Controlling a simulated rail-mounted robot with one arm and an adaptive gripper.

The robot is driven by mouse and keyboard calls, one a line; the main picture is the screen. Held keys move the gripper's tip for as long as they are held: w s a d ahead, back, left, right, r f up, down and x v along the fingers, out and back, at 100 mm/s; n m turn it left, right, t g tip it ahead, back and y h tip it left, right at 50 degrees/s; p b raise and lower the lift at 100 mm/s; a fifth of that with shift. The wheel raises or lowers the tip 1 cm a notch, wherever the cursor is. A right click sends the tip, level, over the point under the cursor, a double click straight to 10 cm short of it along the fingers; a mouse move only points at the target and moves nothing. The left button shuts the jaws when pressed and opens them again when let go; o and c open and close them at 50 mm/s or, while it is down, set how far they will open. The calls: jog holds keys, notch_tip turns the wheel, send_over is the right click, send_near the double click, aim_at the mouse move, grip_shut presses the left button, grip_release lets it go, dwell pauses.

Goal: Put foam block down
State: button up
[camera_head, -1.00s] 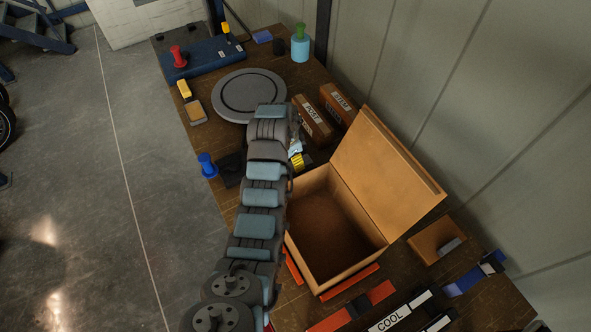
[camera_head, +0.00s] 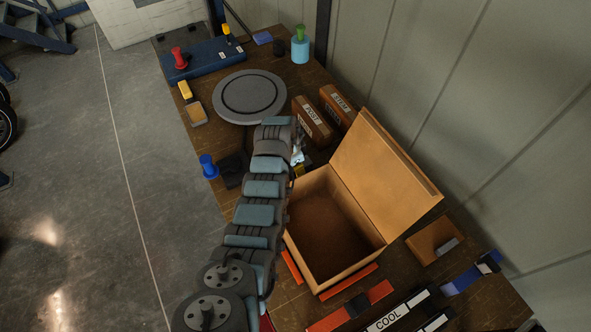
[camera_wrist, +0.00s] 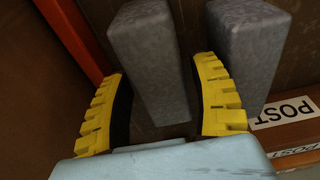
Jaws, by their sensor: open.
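In the wrist view, a grey foam block (camera_wrist: 152,62) stands between the two yellow fingers of my open gripper (camera_wrist: 160,104). A gap shows at the left finger and a narrower one at the right; the block's lower end reaches down near the palm. A second similar grey block (camera_wrist: 246,48) is just right of the right finger. Both are over a brown surface. In the head view my arm hides the blocks and most of the gripper, which is left of the open cardboard box (camera_head: 388,165).
Brown boxes, one labelled POST (camera_head: 312,121) and one STEM (camera_head: 338,104), stand behind the gripper. A grey turntable (camera_head: 249,96) lies beyond it. A blue spool (camera_head: 208,166) is left of the arm. An orange strip (camera_wrist: 76,38) shows in the wrist view.

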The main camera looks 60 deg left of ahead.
jog(key=shift+f, duration=0.5)
jog(key=c, duration=1)
